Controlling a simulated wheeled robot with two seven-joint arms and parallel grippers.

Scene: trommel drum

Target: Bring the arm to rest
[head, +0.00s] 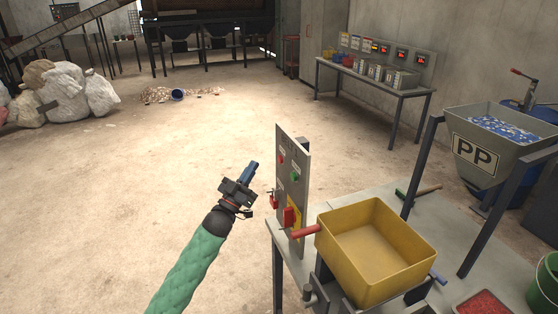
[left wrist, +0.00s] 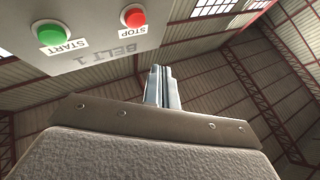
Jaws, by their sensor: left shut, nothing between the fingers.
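My left arm, in a green sleeve, comes in from the bottom of the head view. Its gripper (head: 252,172) is shut and empty, held in the air just left of the upright control panel (head: 293,170). The fingers point up and away. In the left wrist view the closed fingers (left wrist: 158,88) show against the roof. The panel's plate, marked BELT 1 (left wrist: 105,65), fills the upper left there, with a green START button (left wrist: 52,33) and a red STOP button (left wrist: 134,16). The gripper appears apart from the panel. My right gripper is not in view.
A yellow tray (head: 419,259) with a red handle stands right of the panel on a grey bench (head: 343,196). A hopper marked PP (head: 476,156) is at the right. White sacks (head: 62,88) lie far left.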

